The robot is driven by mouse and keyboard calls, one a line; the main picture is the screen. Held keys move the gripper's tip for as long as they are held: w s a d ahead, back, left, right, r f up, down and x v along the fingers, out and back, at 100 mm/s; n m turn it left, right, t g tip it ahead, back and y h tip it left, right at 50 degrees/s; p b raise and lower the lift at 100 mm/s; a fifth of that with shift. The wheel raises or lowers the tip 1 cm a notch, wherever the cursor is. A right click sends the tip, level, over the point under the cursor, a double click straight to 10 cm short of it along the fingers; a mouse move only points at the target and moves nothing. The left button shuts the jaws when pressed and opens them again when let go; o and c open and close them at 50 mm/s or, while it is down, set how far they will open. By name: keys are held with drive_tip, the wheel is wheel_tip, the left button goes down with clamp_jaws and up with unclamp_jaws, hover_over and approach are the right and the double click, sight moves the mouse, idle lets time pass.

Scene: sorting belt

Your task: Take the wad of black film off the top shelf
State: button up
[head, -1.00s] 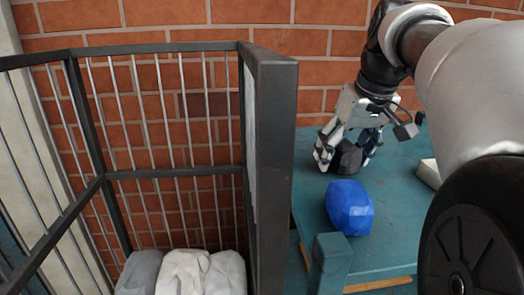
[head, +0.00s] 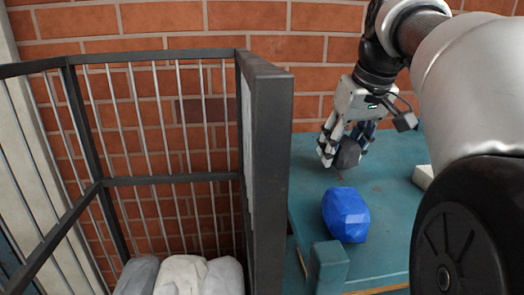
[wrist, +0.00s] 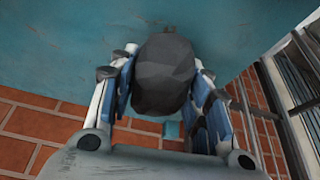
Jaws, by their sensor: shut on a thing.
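The wad of black film (head: 348,154) is a dark grey, faceted lump above the teal top shelf (head: 391,223), near its back left part. My gripper (head: 346,157) points down with its fingers on both sides of the wad, shut on it. In the wrist view the wad (wrist: 165,75) sits between the blue-padded fingers (wrist: 163,82), with the teal surface behind it. The wad appears slightly clear of the shelf, but the exact gap is hard to tell.
A blue faceted lump (head: 345,215) lies on the shelf in front of my gripper. A white thing (head: 422,176) is partly hidden at right by my arm. A dark barred cage (head: 266,150) with grey and white bundles (head: 180,275) stands at left. A brick wall is behind.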

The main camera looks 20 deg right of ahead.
sight(343, 138)
wheel_tip(343, 138, up, 17)
drive_tip(key=p, duration=0.7)
drive_tip(key=shift+r, duration=0.2)
